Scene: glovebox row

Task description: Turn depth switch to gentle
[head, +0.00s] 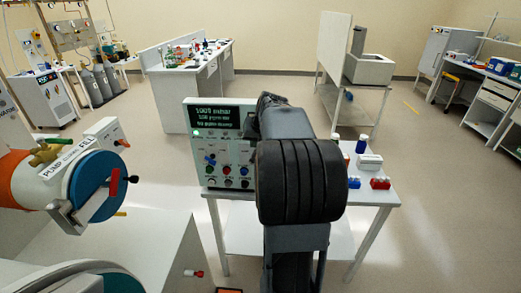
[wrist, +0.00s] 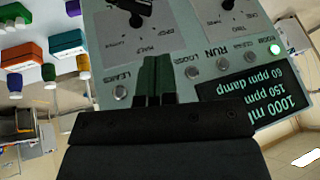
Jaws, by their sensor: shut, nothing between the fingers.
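A pale grey-green control panel (head: 222,140) stands on a white table in the head view, with a lit dark display on top and several knobs and buttons below. In the wrist view the panel (wrist: 195,95) appears upside down. A black knob (wrist: 135,14) and another black knob (wrist: 228,5) sit on white label plates at its top edge. I cannot read which of them is the depth switch. My gripper (wrist: 157,62) is shut and empty in front of the panel, below the first knob in the picture and apart from it. My arm hides the gripper in the head view.
Small blue-capped bottles (head: 361,143), a white box (head: 369,162) and red blocks (head: 380,183) stand on the table right of my arm. An orange and blue cylinder (head: 75,185) with a valve is at the left. Open floor lies to the right.

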